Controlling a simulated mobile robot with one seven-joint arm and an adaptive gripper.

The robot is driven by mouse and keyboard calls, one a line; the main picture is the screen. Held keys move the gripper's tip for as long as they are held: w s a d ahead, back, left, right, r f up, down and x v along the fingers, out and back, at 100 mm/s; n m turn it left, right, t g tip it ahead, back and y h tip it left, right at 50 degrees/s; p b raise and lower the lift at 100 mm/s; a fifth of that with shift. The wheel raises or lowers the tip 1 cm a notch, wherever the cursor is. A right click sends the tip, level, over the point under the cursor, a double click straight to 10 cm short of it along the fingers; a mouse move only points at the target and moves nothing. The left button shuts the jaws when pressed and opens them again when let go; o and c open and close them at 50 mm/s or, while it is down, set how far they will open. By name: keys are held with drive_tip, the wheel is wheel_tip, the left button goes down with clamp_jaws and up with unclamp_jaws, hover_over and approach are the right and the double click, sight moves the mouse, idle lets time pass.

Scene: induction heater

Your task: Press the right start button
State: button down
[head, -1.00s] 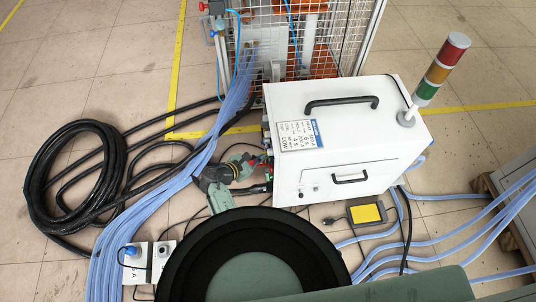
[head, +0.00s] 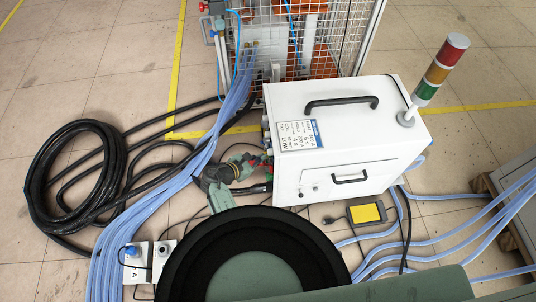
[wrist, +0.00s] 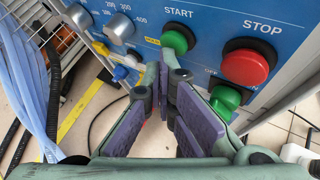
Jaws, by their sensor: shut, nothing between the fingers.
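In the wrist view a blue control panel (wrist: 215,20) carries a green button (wrist: 178,40) under the label START. A red button (wrist: 245,65) sits under STOP to its right. In the head view my gripper (head: 258,165) is at the left side of the white heater box (head: 345,150); the panel's face is mostly hidden there.
Knobs (wrist: 118,27) sit left of START on the panel. Blue hoses (head: 190,170) and a coiled black cable (head: 75,170) lie left of the box. A wire cage (head: 290,45) stands behind. A yellow pedal (head: 366,213) lies on the floor in front.

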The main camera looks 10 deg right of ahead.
drive_tip(key=shift+a, duration=0.6)
drive_tip(key=shift+a, duration=2.55)
